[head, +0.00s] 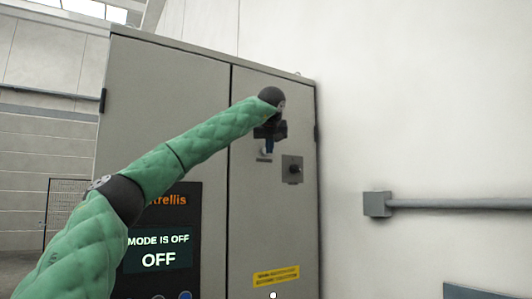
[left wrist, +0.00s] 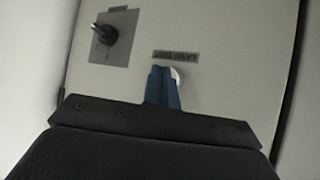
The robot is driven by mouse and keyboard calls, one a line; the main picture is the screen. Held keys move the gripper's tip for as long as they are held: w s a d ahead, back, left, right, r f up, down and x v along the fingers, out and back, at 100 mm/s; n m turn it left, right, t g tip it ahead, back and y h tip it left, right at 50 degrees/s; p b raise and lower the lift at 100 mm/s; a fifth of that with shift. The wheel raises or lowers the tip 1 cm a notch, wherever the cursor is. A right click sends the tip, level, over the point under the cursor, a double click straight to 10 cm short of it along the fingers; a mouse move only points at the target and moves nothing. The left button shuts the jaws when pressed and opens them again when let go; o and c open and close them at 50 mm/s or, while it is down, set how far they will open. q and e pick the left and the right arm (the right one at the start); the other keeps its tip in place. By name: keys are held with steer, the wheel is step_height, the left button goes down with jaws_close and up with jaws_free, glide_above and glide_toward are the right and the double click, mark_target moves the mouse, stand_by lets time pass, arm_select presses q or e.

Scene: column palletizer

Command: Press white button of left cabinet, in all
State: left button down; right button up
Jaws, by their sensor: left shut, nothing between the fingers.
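The grey cabinet (head: 165,95) has two doors and fills the middle of the head view. My left arm reaches up across it, and my left gripper (head: 268,147) is in front of the right door, just left of a rotary switch. In the left wrist view my left gripper (left wrist: 163,72) shows its blue fingers shut and empty. The white button (left wrist: 177,76) peeks out right beside the fingertips, partly hidden by them. I cannot tell whether they touch it. In the head view the button is not visible. My right gripper is not in view.
A black rotary switch (head: 294,169) on a grey plate sits right of the gripper. A label (left wrist: 176,56) is by the button. A dark panel (head: 160,276) reading "MODE IS OFF" is low on the left door. A wall pipe (head: 455,204) runs at the right.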

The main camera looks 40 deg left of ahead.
arm_select(q)
steer(key=shift+s+d, duration=0.15)
steer(key=shift+d, duration=0.25)
steer(key=shift+d, duration=0.1)
steer(key=d, duration=0.1)
steer(key=s+d, duration=0.1)
steer(key=d, duration=0.1)
steer(key=s+d+b, duration=0.1)
steer(key=shift+d, duration=0.2)
stand_by(0.3)
steer(key=shift+w, duration=0.1)
stand_by(0.6)
